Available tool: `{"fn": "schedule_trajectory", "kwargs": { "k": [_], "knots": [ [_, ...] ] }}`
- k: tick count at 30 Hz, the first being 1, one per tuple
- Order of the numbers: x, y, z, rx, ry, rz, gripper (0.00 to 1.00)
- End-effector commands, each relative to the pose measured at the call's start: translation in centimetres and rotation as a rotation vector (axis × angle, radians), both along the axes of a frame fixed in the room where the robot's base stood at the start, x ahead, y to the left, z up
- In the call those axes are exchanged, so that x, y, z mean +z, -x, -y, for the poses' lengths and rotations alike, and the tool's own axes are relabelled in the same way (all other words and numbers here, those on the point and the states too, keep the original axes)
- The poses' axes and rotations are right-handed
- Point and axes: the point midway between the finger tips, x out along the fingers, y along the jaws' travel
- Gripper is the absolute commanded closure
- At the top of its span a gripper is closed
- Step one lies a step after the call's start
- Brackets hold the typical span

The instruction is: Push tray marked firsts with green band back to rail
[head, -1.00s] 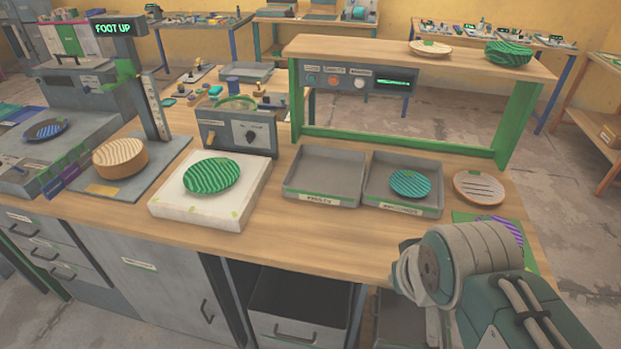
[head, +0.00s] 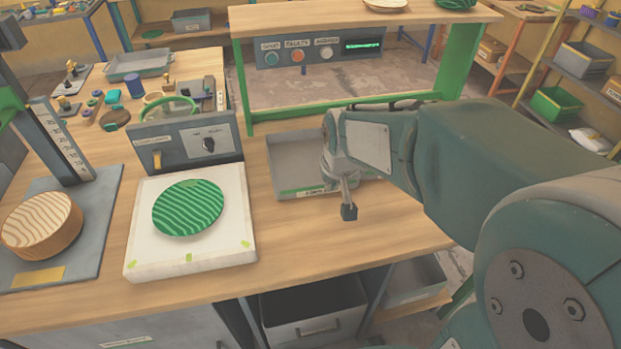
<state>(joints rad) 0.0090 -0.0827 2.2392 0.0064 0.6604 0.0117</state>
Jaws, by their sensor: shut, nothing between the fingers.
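A grey tray (head: 283,192) stands on the wooden bench, with a green band and a small label along its front; the lettering is too small to read surely. It looks empty, and my arm covers its right part. The green rail (head: 300,123) runs along the bench behind it, under the raised shelf. My gripper (head: 348,212) is shut and empty. It points down just in front of the tray's right front side, over bare bench; I cannot tell whether it touches the tray or the bench.
Left of the tray is a white block (head: 190,262) with a green striped plate (head: 188,208) on it. A grey control box (head: 185,145) stands behind the block. My arm hides the bench's right part. The bench's front edge is close below my gripper.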

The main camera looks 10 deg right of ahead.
Motion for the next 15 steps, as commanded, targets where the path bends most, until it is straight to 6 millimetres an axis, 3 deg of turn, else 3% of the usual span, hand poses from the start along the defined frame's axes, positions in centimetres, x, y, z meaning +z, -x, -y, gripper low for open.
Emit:
{"fn": "schedule_trajectory", "kwargs": {
  "k": [6, 15],
  "knots": [
    [-2.9, -2.5, -0.8, 0.000, 0.007, -0.031, 1.00],
    [-5.5, -3.4, -1.0, -0.001, 0.009, -0.038, 1.00]
  ]
}}
